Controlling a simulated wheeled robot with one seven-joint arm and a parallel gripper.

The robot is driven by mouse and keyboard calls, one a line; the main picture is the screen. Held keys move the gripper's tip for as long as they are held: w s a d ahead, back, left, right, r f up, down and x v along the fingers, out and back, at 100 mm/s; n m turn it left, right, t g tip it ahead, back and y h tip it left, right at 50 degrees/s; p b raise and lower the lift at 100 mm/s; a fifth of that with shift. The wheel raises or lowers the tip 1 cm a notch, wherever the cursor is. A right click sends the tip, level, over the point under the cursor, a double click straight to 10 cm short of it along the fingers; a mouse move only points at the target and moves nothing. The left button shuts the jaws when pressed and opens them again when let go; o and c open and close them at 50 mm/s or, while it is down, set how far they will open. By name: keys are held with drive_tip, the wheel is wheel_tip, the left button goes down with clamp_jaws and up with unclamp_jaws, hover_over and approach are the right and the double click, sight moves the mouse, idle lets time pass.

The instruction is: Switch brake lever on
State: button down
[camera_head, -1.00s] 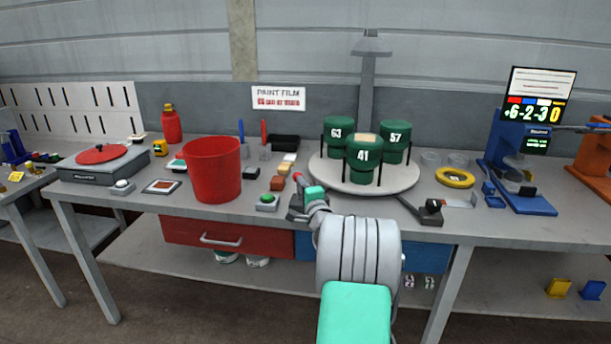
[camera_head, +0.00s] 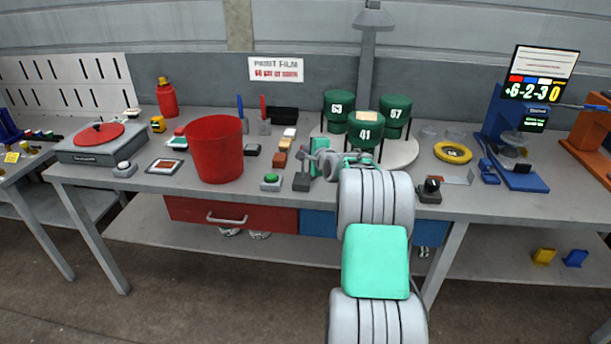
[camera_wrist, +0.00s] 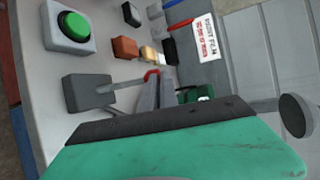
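A lever with a dark grey base (camera_head: 302,182) stands near the front edge of the bench. Its base also shows in the wrist view (camera_wrist: 86,92), with a thin grey arm running to a red tip (camera_wrist: 152,74). My gripper (camera_head: 322,160) is just right of the lever in the head view. In the wrist view, my grey fingers (camera_wrist: 160,90) are close together beside the red tip. They look shut, with nothing clearly between them. Whether they touch the tip is unclear. My wrist hides part of the view.
A green button (camera_head: 271,180) and a red bucket (camera_head: 215,150) are left of the lever. A round turntable (camera_head: 402,152) with green canisters is behind and right. A black-knobbed device (camera_head: 429,190) sits right of my arm.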

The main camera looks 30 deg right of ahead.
drive_tip(key=shift+s+d+r, duration=0.1)
drive_tip(key=shift+d+r, duration=0.05)
drive_tip(key=shift+d, duration=0.4)
drive_tip(key=r+b+v, duration=0.1)
drive_tip(key=r+v, duration=0.1)
drive_tip(key=v, duration=1.1)
drive_tip(key=shift+a+r, duration=0.25)
drive_tip(key=shift+r, duration=0.1)
